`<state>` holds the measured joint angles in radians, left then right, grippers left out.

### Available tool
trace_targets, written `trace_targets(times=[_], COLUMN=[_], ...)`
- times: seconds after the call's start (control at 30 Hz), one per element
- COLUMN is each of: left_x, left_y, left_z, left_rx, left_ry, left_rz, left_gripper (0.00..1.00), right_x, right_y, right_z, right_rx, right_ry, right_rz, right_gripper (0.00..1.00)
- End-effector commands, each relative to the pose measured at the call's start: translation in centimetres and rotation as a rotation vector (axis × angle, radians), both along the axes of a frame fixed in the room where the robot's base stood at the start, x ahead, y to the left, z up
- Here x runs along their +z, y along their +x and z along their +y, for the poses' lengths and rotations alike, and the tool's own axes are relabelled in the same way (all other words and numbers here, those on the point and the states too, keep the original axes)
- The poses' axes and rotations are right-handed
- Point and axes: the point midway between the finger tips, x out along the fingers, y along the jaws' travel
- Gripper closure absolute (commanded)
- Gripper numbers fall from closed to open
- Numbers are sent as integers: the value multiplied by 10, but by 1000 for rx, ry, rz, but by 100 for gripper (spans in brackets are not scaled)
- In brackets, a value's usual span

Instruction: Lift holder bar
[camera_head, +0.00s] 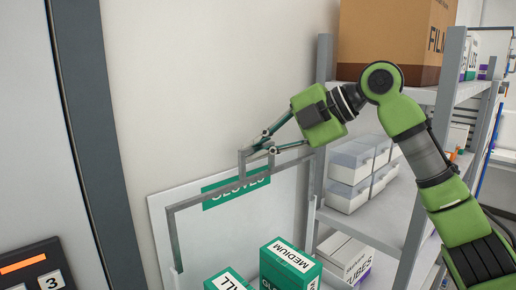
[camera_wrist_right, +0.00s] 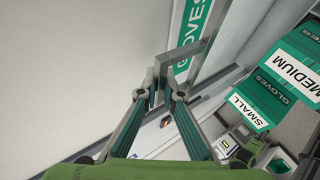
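The holder bar (camera_wrist_right: 203,58) is a grey metal frame with a raised handle at its middle. In the head view the holder bar (camera_head: 205,195) spans the front of a white panel, with a leg going down at each end. My right gripper (camera_head: 257,147) reaches the raised handle from the upper right. In the wrist view its fingers (camera_wrist_right: 160,88) converge on the handle, one on each side, and appear shut on it. The exact contact is small and partly hidden by the fingertips. My left gripper is not in view.
Green and white glove boxes, a medium one (camera_head: 290,268) and a small one (camera_head: 228,281), stand below the bar. A grey shelf rack (camera_head: 418,160) on the right holds a cardboard box (camera_head: 398,30) and white bins (camera_head: 352,162). The wall above the bar is clear.

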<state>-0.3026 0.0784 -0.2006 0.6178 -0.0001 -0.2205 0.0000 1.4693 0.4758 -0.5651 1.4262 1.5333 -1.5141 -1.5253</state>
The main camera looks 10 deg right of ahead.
Motion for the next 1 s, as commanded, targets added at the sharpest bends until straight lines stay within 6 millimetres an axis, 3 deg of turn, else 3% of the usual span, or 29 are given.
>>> trace_targets(times=[0.47,1.0], left_x=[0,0], left_y=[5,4], left_z=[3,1], left_rx=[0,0], left_ry=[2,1], left_rz=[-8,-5], left_gripper=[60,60], right_x=[4,57], right_y=[-3,-41], right_z=[-6,-81], right_rx=[-1,-1], right_ry=[0,-1], right_rz=[-1,1], right_gripper=[86,86])
